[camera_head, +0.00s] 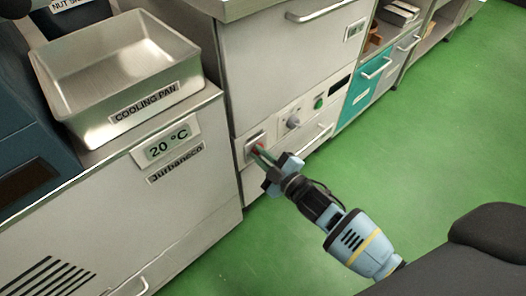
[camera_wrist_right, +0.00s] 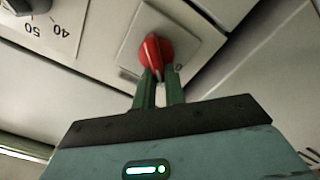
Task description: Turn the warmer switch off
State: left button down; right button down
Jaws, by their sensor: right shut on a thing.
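The warmer switch is a red knob on a pale square plate on the white cabinet front; it shows large in the right wrist view (camera_wrist_right: 152,50). In the head view only a bit of red shows at the plate (camera_head: 255,141), mostly behind the fingers. My right gripper (camera_wrist_right: 160,82) is shut on the red knob, its two green fingers on either side of the knob's lower end. In the head view the right gripper (camera_head: 262,152) reaches the plate from the lower right. A "0" mark shows on the plate beside the knob. My left gripper is not in view.
A grey dial (camera_head: 293,122) and a green button (camera_head: 318,102) sit right of the switch on the same panel. A metal cooling pan (camera_head: 118,72) stands on the left counter above a 20 °C display (camera_head: 167,143). The green floor (camera_head: 440,130) at right is clear.

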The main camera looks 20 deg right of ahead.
jog(key=n, duration=0.3)
jog(key=shift+s+a+f+n, duration=0.1)
jog(key=shift+a+f+n, duration=0.1)
jog(key=shift+f+n, duration=0.2)
jog(key=n, duration=0.5)
jog(key=shift+f+b, duration=0.35)
jog(key=c, duration=1.5)
grip_release()
jog(key=shift+o, duration=0.2)
jog(key=p+v, duration=0.2)
jog(key=v, duration=0.5)
jog(key=shift+s, duration=0.4)
